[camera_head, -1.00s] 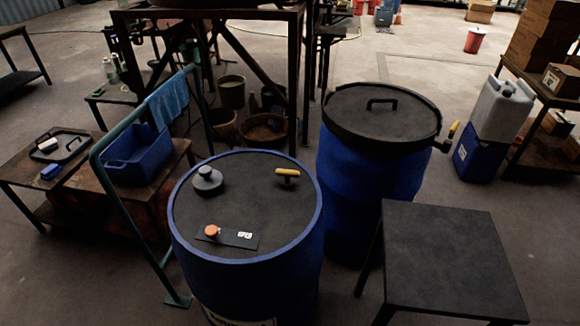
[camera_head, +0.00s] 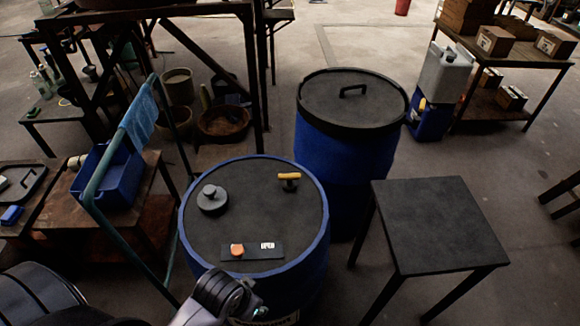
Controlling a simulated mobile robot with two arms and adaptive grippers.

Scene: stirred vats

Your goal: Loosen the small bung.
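A blue drum (camera_head: 190,237) with a dark top stands at the lower middle. On its top are a grey round bung with a raised knob (camera_head: 211,198) and a smaller fitting with a yellow crosswise handle (camera_head: 289,178). Near the front of the top is a dark plate (camera_head: 265,255) with an orange knob (camera_head: 237,249) and a white label. My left arm comes in at the bottom left. Its grey end part (camera_head: 226,294) is in front of the drum's near side, apart from the fittings. Its fingers cannot be made out. My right gripper is out of view.
A second, lidded blue drum (camera_head: 350,98) stands behind to the right. A dark table (camera_head: 435,225) is at right. A green rail (camera_head: 97,182) with a blue cloth (camera_head: 138,122) stands left of the near drum. Open floor lies beyond the table.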

